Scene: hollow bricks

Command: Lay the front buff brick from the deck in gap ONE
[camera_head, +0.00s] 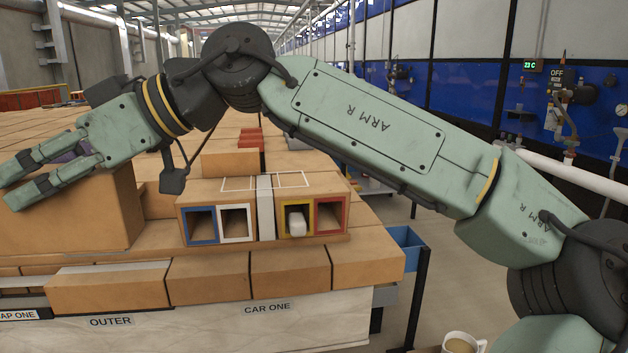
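My gripper (22,180) reaches in from the right and points left. Its two fingers are apart and nothing shows held between them. They are in front of a large buff block (85,215) at the left; I cannot tell whether they touch it. A cut-off label ending in "AP ONE" (18,315) is at the left edge, below a dark recess that is mostly out of view. Buff bricks (208,280) form a front row on the car marked CAR ONE. I cannot tell which is the deck's front brick.
A buff box with blue, white, yellow and red framed openings (262,225) stands behind the front row, with a white piece (297,222) in the yellow one. A blue bin (407,247) and a mug (462,343) are at right.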

